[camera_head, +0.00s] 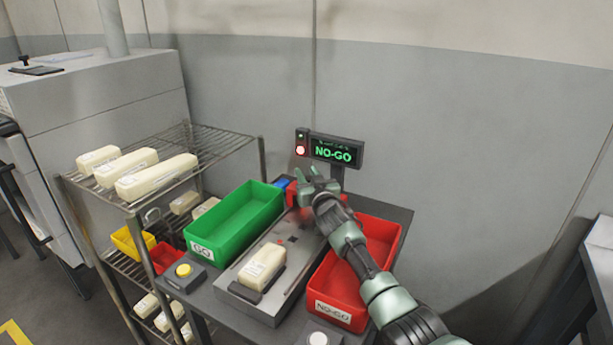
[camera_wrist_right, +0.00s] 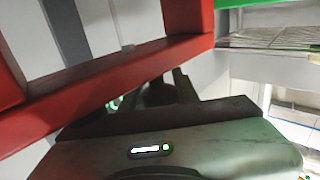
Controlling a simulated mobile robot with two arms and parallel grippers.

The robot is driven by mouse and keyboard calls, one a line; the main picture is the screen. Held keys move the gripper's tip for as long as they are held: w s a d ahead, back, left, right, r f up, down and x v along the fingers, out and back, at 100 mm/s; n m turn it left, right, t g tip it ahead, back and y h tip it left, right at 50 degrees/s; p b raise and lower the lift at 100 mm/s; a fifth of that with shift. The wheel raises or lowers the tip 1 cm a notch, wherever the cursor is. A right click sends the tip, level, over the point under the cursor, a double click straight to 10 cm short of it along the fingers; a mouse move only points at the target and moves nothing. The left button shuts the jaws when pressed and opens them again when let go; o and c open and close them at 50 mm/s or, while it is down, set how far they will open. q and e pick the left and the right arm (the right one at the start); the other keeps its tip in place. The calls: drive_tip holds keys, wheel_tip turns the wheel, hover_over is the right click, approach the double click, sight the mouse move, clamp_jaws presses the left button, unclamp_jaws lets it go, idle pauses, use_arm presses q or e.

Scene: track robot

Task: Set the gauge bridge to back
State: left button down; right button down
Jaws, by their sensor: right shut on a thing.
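The gauge bridge (camera_head: 291,196) is a red piece at the back end of the grey gauge plate (camera_head: 240,294), between the two bins. Most of it is hidden behind my right gripper and forearm. In the right wrist view, red bars (camera_wrist_right: 120,82) cross close in front of the camera. My right gripper (camera_head: 314,178) is at the back of the station, at the bridge, and shut on it; its fingertips are partly hidden. A cream block (camera_head: 263,267) lies on the front of the plate, apart from the bridge. My left gripper is not in view.
A green GO bin (camera_head: 203,250) stands left of the plate, a red NO-GO bin (camera_head: 336,310) right, under my arm. A display (camera_head: 334,152) reads NO-GO beside a lit red lamp (camera_head: 300,150). A wire rack (camera_head: 205,143) with cream blocks stands left. A yellow button (camera_head: 184,270) is in front.

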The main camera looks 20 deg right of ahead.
drive_tip(key=shift+d+r, duration=0.2)
drive_tip(key=shift+r, duration=0.05)
drive_tip(key=c, duration=1.1)
unclamp_jaws()
drive_tip(key=shift+w+f, duration=0.1)
drive_tip(key=shift+f, duration=0.1)
drive_tip(key=shift+r, duration=0.1)
wheel_tip(320, 180, up, 20)
drive_tip(key=shift+p, duration=0.3)
drive_tip(key=shift+d, duration=0.1)
